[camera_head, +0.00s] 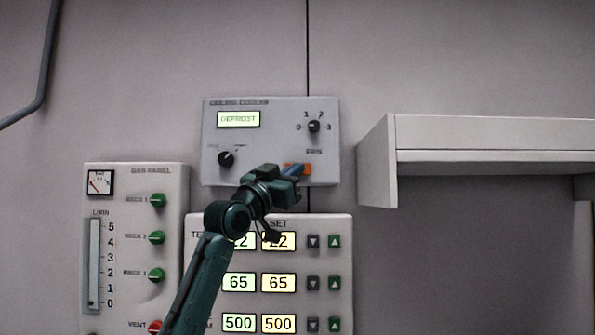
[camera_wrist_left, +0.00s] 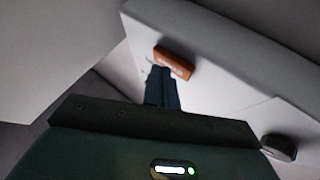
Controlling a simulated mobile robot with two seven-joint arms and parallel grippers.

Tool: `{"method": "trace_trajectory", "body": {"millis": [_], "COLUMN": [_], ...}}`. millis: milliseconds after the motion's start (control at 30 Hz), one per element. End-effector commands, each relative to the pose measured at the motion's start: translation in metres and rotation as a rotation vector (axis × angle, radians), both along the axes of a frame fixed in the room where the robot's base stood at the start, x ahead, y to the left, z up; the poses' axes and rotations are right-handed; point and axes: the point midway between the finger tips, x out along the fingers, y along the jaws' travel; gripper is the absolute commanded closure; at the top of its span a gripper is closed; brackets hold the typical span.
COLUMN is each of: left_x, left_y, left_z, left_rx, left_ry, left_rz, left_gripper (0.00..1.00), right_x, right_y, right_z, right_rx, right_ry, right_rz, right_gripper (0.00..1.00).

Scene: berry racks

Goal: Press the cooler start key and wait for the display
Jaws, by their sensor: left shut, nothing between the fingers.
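The cooler panel (camera_head: 270,110) is a light grey box on the wall. Its small lit display (camera_head: 238,119) reads "DEFROST". An orange key (camera_head: 306,168) sits at its lower right and is partly hidden behind my left gripper (camera_head: 300,171). In the left wrist view the orange key (camera_wrist_left: 174,62) lies right at the tips of my left gripper (camera_wrist_left: 163,70), whose two dark fingers are together and empty. I cannot tell whether the tips touch the key. My right gripper does not show.
The cooler panel also has a black knob (camera_head: 226,158) and a dial (camera_head: 314,126) marked 0 to 3. A panel with number displays (camera_head: 239,283) is below, a gas panel (camera_head: 135,220) at left. A shelf (camera_head: 480,135) juts out at right.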

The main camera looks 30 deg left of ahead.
Motion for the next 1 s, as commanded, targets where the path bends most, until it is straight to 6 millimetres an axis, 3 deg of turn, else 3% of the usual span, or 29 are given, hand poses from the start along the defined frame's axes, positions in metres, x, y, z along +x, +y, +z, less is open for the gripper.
{"method": "trace_trajectory", "body": {"millis": [567,1000], "left_x": [-0.012,-0.048], "left_y": [-0.007,-0.029], "left_z": [-0.001,-0.001], "left_rx": [0.001,0.002], "left_ry": [-0.001,-0.002], "left_rz": [0.000,0.001], "left_gripper": [1.00,1.00], "right_x": [-0.003,-0.005], "right_y": [0.000,0.000], "right_z": [-0.009,-0.028], "right_rx": [0.000,0.000], "right_ry": [0.006,0.011], "right_rz": [0.000,0.000], "right_gripper": [0.64,0.64]}}
